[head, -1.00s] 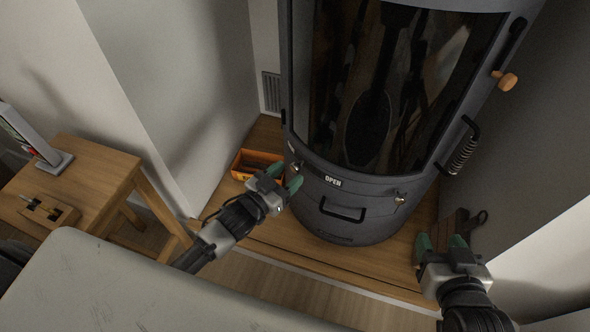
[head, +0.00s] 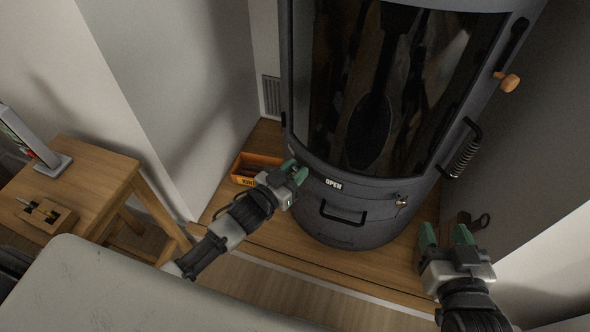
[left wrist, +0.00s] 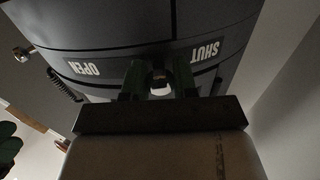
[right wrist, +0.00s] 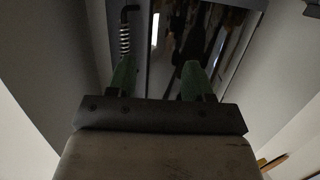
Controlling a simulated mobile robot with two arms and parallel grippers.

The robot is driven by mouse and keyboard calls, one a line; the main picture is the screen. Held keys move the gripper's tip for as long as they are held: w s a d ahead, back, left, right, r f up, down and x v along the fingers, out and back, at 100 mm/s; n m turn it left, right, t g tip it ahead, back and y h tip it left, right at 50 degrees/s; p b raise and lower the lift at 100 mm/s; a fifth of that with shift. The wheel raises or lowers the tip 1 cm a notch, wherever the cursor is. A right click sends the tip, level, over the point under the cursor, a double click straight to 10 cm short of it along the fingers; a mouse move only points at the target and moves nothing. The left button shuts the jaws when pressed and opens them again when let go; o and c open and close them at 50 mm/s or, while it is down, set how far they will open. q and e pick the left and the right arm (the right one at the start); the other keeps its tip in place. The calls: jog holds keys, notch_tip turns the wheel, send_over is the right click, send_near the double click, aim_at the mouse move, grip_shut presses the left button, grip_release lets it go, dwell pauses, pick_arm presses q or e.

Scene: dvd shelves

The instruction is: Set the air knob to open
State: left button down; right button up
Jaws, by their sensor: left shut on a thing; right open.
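The dark grey stove (head: 360,225) stands on a wooden base, with a white OPEN label (head: 333,183) low on its front. My left gripper (head: 294,171) is at the stove's lower left side, shut on the small metal air knob (left wrist: 160,86). In the left wrist view the knob sits between the two green fingers, with the OPEN label to the left and the SHUT label (left wrist: 205,52) to the right, both upside down. The fingers hide most of the knob, so its exact angle cannot be told. My right gripper (head: 445,236) is open and empty, right of the stove.
An orange box (head: 256,167) sits on the base left of the stove. A metal latch (head: 401,201), a black handle (head: 343,214) and a spring handle (head: 464,157) project from the stove. A wooden table (head: 100,175) stands at left. Walls flank the stove closely.

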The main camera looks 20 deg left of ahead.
aim_at(320, 176)
pick_arm(q)
jog(key=shift+s+d, duration=0.15)
jog(key=shift+d, duration=0.1)
jog(key=s+d+p, duration=0.1)
jog(key=d, duration=0.1)
jog(key=s+d+p, duration=0.1)
jog(key=d, duration=0.1)
jog(key=shift+s, duration=0.1)
jog(key=shift+d+f, duration=0.1)
pick_arm(e)
jog(key=s+d+f+g+h, duration=0.2)
jog(key=s+f+g, duration=0.3)
jog(key=f+g, duration=0.1)
jog(key=shift+s+d+g, duration=0.2)
jog(key=shift+d+g, duration=0.05)
jog(key=shift+g, duration=0.05)
pick_arm(q)
jog(key=shift+s, duration=0.1)
jog(key=c, duration=0.9)
grip_release()
jog(key=shift+d, duration=0.1)
jog(key=shift+o, duration=0.2)
